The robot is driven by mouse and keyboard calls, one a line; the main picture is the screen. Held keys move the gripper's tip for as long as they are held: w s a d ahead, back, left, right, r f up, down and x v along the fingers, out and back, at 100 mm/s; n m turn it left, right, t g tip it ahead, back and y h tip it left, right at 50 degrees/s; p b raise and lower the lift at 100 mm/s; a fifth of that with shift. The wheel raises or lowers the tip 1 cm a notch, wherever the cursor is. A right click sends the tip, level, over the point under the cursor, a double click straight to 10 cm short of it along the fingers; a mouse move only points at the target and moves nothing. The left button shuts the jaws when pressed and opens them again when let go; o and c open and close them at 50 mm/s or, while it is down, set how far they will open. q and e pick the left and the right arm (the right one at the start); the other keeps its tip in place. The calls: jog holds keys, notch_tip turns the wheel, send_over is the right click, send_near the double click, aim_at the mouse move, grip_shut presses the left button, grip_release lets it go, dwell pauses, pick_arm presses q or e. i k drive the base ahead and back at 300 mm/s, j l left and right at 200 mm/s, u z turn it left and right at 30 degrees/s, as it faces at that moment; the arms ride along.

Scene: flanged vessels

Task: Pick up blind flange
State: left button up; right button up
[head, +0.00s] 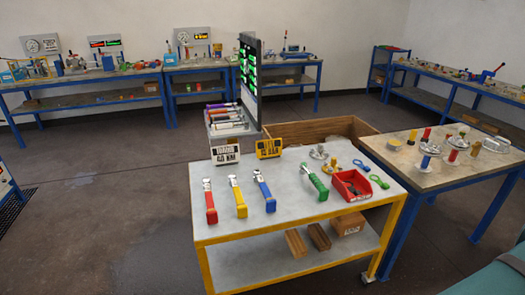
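I cannot tell for sure which piece is the blind flange. On the wooden-topped table (403,160) at the right, round grey metal flanged pieces (496,145) stand among red, blue and yellow cylinders (452,156). On the grey-topped yellow cart (290,208) in the middle, a small silver fitting (318,152) and a brass fitting (330,166) stand near the back. Neither of my grippers is in view.
Blue-framed benches (80,80) line the walls. Grey floor (110,200) is open at the left.

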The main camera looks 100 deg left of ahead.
aim_at(320, 147)
jog(key=u, duration=2.75)
jog(key=i+l+z, duration=0.15)
jog(key=i+z, duration=0.2)
jog(key=i+l, duration=0.05)
